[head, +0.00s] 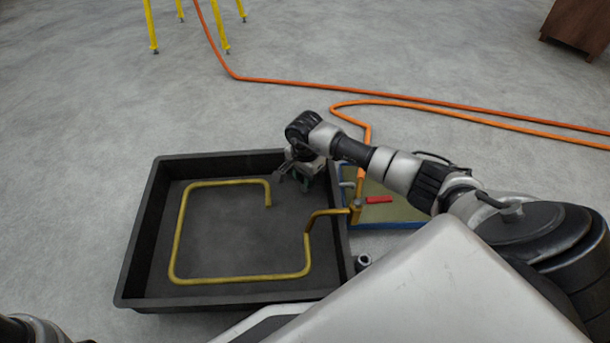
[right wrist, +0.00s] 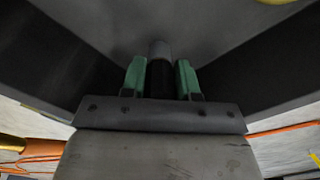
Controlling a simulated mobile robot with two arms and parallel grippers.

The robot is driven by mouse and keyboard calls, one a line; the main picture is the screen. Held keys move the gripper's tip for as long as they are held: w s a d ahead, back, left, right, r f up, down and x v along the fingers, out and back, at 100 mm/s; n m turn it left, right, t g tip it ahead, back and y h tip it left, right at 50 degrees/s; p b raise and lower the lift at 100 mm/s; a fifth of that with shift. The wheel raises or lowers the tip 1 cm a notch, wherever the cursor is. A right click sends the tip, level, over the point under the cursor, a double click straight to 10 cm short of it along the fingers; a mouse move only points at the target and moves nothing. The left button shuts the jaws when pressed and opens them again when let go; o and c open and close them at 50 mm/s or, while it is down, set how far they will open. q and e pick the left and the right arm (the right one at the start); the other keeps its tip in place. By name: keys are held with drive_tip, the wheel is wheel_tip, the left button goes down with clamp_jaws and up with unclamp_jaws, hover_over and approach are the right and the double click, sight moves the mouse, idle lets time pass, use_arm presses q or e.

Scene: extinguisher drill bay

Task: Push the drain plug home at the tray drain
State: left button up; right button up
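The black tray (head: 135,255) lies on the floor in the head view. My right gripper (head: 292,180) reaches down inside its far right corner. In the right wrist view, its two green fingertips (right wrist: 160,80) sit close on both sides of a short dark cylinder with a greyer far end, which looks like the drain plug (right wrist: 160,50). The cylinder points toward the tray corner. The drain opening cannot be made out, and I cannot tell how deep the plug sits. In the head view the plug is not distinguishable. My left gripper is out of view.
A yellow pipe loop (head: 178,230) lies in the tray and rises over its right wall to a brass fitting (head: 355,207). A blue-edged board (head: 395,224) with a red piece (head: 379,199) lies beside it. Orange hose (head: 300,82) crosses the floor behind. A small ring (head: 363,261) lies near the tray.

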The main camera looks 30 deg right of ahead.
drive_tip(key=o, duration=0.5)
wheel_tip(320, 180, up, 11)
drive_tip(key=p, duration=0.7)
drive_tip(key=shift+p, duration=0.3)
drive_tip(key=shift+f, duration=0.1)
